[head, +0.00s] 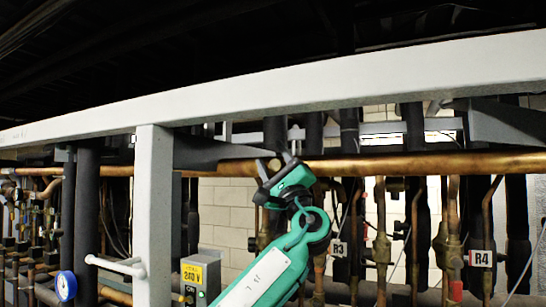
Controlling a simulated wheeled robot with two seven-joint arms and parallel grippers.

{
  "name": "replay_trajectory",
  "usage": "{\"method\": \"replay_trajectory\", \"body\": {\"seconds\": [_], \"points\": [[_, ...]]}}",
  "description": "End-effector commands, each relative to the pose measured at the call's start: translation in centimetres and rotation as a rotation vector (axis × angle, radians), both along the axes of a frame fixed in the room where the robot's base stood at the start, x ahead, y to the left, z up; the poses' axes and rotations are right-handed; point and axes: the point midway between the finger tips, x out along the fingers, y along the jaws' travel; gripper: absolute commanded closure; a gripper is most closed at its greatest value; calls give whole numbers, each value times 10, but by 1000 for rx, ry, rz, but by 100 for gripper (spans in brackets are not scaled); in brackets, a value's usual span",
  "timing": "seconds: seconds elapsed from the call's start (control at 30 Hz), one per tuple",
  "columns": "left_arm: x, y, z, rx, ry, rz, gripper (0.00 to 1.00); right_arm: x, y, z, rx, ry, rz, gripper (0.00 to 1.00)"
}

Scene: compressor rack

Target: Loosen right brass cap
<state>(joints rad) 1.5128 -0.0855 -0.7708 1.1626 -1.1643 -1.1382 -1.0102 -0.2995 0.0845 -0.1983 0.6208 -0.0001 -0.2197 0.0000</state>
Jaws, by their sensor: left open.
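My left gripper (275,163) is raised at the middle of the head view, at the end of my green and white arm. Its fingers are open and spread near the long horizontal copper pipe (420,164), just under the grey beam. A small round brass-coloured piece (274,167) shows between the fingertips. I cannot tell whether it is the right brass cap, or whether the fingers touch it. No other brass cap can be made out clearly. My right gripper is not in view.
A thick grey beam (300,88) crosses above the gripper, and a grey post (153,210) stands to its left. A yellow-labelled control box (200,275) and a blue gauge (66,286) are lower left. Valves and pipes with tags R3 (339,248) and R4 (481,258) fill the right.

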Motion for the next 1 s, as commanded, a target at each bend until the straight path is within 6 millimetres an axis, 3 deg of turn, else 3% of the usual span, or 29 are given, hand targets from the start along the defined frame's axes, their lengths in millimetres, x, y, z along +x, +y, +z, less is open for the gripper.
{"method": "replay_trajectory", "body": {"seconds": [0.13, 0.17, 0.37, 0.67, 1.0], "points": [[0, 0, 0, 0, 0, 0, 52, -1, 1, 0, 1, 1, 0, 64], [0, 0, 0, 0, 0, 0, 56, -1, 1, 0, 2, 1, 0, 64], [0, 0, 0, 0, 0, 0, 95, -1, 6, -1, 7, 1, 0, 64], [0, 0, -2, -31, 12, -2, 97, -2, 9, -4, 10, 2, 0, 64], [1, 0, -4, -222, 93, -5, 97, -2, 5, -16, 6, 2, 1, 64]]}}
